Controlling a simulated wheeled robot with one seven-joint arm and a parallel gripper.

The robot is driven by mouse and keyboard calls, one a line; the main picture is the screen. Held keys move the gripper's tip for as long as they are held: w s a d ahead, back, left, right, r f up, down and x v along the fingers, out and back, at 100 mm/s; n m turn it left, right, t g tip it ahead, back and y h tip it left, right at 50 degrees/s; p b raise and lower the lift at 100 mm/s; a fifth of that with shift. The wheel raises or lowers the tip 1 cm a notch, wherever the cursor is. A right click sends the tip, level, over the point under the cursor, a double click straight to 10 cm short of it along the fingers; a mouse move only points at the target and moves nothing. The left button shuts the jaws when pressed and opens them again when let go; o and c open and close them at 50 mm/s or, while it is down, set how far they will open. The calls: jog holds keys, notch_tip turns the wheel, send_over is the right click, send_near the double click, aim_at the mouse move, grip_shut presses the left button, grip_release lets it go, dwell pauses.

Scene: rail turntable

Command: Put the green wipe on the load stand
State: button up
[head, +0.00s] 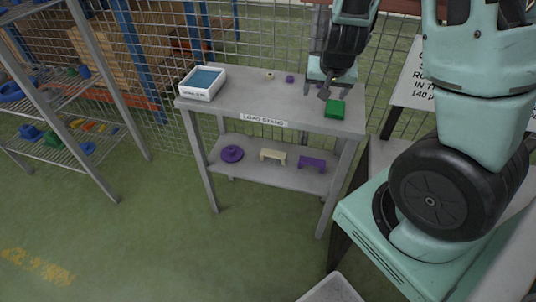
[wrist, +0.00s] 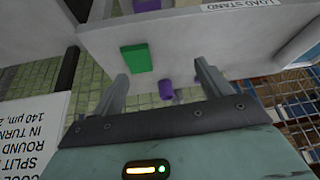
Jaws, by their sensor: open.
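The green wipe (head: 334,109) is a small green block lying flat on the load stand (head: 235,97), near the right end of its grey top. In the wrist view, the wipe (wrist: 136,58) lies near the left finger, with bare stand top (wrist: 205,42) to its right. My gripper (head: 325,89) is over the right rear part of the stand, just behind the wipe in the head view. Its two fingers (wrist: 160,72) are apart with nothing held between them. The wipe appears apart from both fingers.
On the stand top are a white tray (head: 203,94) with a blue inside, a cream ring (head: 269,75) and a small purple cylinder (head: 290,79). The lower shelf holds purple and cream pieces (head: 273,156). Wire mesh stands behind; the stand's front middle is clear.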

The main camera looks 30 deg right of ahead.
jog(key=s+a+r+n+y, duration=0.1)
jog(key=a+n, duration=0.1)
jog(key=a, duration=0.5)
jog(key=s+a+r+n+g+y, duration=0.1)
jog(key=a+n+y, duration=0.1)
jog(key=a, duration=0.5)
jog(key=s+a+r+n+y, duration=0.1)
jog(key=a+n, duration=0.2)
jog(key=a, duration=0.4)
jog(key=s+a+r+n+g, duration=0.1)
jog(key=s+a+r+n, duration=0.1)
jog(key=s+a+n, duration=0.2)
jog(key=s+a+r+n+g, duration=0.2)
jog(key=s+a+n, duration=0.3)
jog(key=s+a, duration=0.3)
jog(key=s, duration=0.4)
jog(key=shift+a+r, duration=0.25)
jog(key=shift+r, duration=0.05)
jog(key=shift+r, duration=0.15)
